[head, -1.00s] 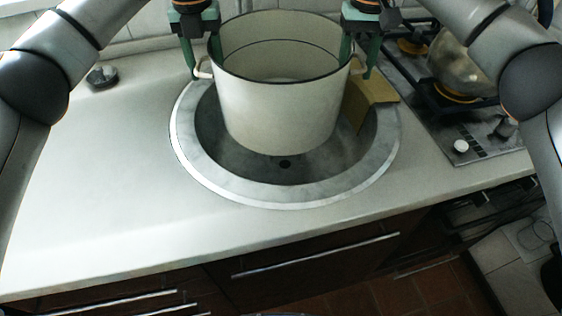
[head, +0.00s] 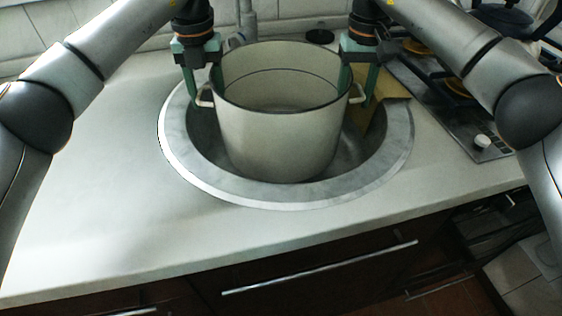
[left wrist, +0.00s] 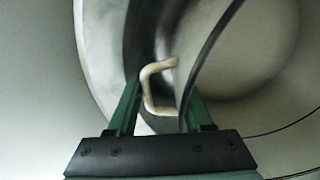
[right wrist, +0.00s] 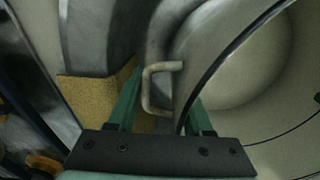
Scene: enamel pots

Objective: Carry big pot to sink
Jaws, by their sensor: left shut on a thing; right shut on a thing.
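The big pot (head: 280,140) is cream enamel with a dark rim, upright and empty inside. It is within the round metal sink (head: 182,150); I cannot tell whether its base touches the sink bottom. My left gripper (head: 203,92) is shut at the pot's left handle, and the handle (left wrist: 150,88) shows between its fingers in the left wrist view. My right gripper (head: 358,88) is shut at the right handle, which also shows in the right wrist view (right wrist: 150,90).
The stove (head: 450,105) is to the right. A faucet (head: 246,22) stands behind the pot. The white counter (head: 95,160) at left is clear.

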